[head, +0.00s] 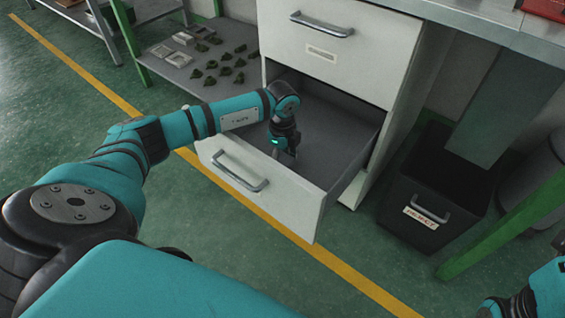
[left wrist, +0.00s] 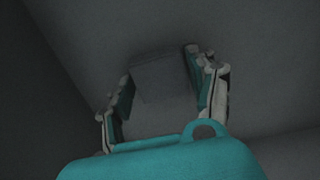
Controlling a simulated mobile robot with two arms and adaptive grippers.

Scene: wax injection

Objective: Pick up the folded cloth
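The folded cloth (left wrist: 160,80) shows in the left wrist view as a small, dark grey, block-like shape on the drawer floor; the light is dim and its edges are faint. My left gripper (left wrist: 158,69) is open, with one finger on each side of the cloth. I cannot tell whether the fingers touch it. In the head view my left gripper (head: 286,153) reaches down into the open drawer (head: 340,128), and the cloth is hidden there. My right gripper is out of view; only part of my right arm shows at the lower right.
The drawer's white front (head: 265,190) and side walls surround my left gripper. A closed drawer (head: 335,40) sits directly above. A black reject bin (head: 435,195) stands to the right. A low shelf (head: 185,85) at the left holds several small dark parts and pale blocks.

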